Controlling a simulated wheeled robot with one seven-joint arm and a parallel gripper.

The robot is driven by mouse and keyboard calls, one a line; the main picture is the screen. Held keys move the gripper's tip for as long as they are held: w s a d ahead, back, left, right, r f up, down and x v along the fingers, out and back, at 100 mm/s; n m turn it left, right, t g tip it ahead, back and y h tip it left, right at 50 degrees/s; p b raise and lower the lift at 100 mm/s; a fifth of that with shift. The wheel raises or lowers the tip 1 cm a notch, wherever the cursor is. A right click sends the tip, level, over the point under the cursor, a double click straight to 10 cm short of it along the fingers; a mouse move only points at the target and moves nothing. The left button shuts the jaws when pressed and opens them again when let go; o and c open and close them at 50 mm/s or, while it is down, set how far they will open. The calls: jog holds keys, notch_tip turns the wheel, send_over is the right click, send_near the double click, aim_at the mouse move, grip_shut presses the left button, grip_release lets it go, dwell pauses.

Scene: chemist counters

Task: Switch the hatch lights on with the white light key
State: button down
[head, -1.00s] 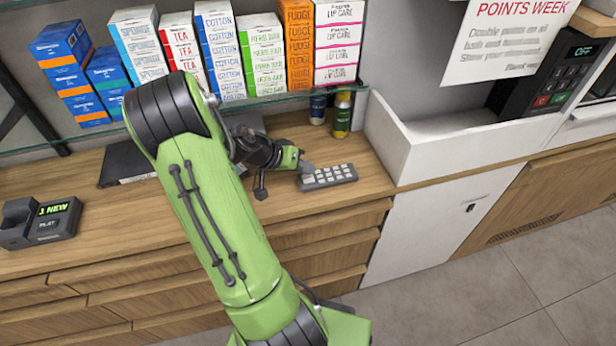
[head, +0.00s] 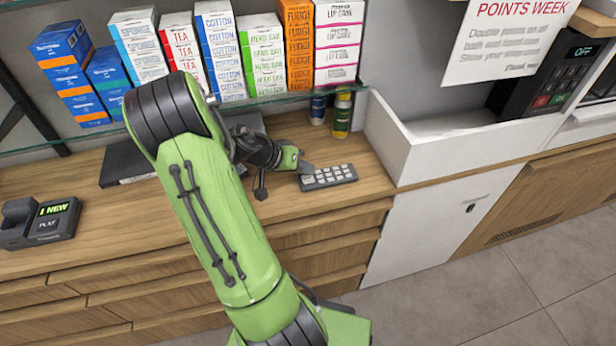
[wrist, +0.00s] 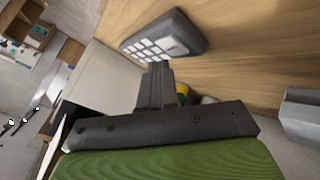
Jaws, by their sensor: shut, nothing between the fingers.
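A grey keypad (head: 328,177) with several pale keys lies on the wooden counter, near the right end. It also shows in the wrist view (wrist: 165,40), where one wider pale key stands at its right side. I cannot read any marks on the keys, so I cannot tell which is the light key. My gripper (head: 306,169) is shut and empty at the left end of the keypad. In the wrist view its fingertips (wrist: 157,67) are close to the keypad's near edge. I cannot tell whether they touch it.
A white open-topped bin (head: 400,150) stands right of the keypad. Two small bottles (head: 342,115) stand behind it, under a glass shelf (head: 280,97) of boxes. An answering machine (head: 40,222) is at the far left. A dark panel reading OFF (head: 560,78) is at the right.

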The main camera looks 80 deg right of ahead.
aim_at(304, 179)
dwell(0.3)
jog(key=shift+f+b, duration=0.5)
jog(key=shift+b, duration=0.05)
jog(key=shift+f, duration=0.15)
dwell(0.3)
jog(key=shift+r, duration=0.65)
notch_tip(304, 179, up, 6)
jog(key=p, duration=0.4)
jog(key=shift+p, duration=0.3)
